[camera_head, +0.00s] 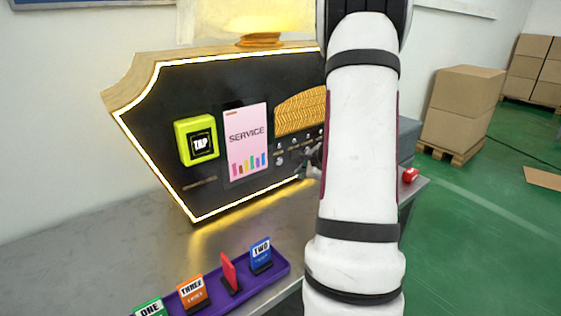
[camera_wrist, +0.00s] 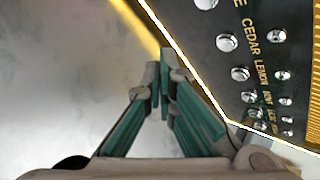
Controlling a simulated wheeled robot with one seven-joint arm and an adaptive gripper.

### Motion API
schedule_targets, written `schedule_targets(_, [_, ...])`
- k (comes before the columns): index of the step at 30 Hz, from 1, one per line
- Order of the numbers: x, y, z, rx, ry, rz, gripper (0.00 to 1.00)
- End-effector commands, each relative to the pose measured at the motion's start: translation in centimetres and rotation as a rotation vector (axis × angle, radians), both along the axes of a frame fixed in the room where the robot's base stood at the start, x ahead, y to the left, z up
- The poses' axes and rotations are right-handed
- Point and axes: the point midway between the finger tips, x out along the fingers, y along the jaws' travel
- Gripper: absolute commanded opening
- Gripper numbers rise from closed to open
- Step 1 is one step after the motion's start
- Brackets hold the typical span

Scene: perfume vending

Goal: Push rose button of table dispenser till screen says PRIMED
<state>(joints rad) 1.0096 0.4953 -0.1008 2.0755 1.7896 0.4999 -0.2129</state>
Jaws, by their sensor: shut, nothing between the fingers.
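The table dispenser (camera_head: 150,130) is a black panel with a glowing white edge and a wooden top. Its pink screen (camera_head: 247,140) reads SERVICE above small coloured bars. Silver round buttons run along its right side, partly behind my arm. In the wrist view, buttons (camera_wrist: 240,73) stand beside gold labels such as CEDAR and LEMON. A label ending in E is cut off at the top edge; I cannot read a full ROSE label. My gripper (camera_wrist: 160,72) is shut and empty, beside the panel's glowing edge. It shows partly by the buttons in the head view (camera_head: 311,165).
A yellow TAP reader (camera_head: 198,141) is left of the screen. A purple tray (camera_head: 215,300) with ONE, THREE, TWO and a red card stands in front on the metal table (camera_head: 120,250). A small red object (camera_head: 410,175) sits at the right edge. Cardboard boxes (camera_head: 460,105) stand behind.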

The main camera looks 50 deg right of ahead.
Motion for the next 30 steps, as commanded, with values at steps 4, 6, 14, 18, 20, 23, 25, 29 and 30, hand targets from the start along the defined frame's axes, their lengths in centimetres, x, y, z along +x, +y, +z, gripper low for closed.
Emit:
schedule_targets(4, [2.0, -0.4, 0.1, 0.001, 0.0, 0.003, 0.0])
schedule_targets(6, [3.0, -0.6, 0.2, 0.0, 0.0, 0.003, 0.0])
schedule_targets(14, [5.3, -1.2, 0.0, 0.0, 0.001, 0.002, 0.0])
schedule_targets(18, [5.8, -1.3, -0.1, 0.001, 0.0, 0.001, 0.0])
schedule_targets(20, [5.9, -1.4, 0.0, 0.002, 0.0, 0.0, 0.0])
schedule_targets(23, [6.0, -1.4, 0.0, 0.002, 0.0, 0.0, 0.0])
schedule_targets(25, [6.0, -1.4, 0.0, 0.001, 0.0, 0.001, 0.0])
schedule_targets(29, [6.0, -1.4, 0.0, 0.001, 0.0, 0.001, 0.0])
schedule_targets(30, [6.0, -1.4, 0.0, 0.001, 0.0, 0.001, 0.0])
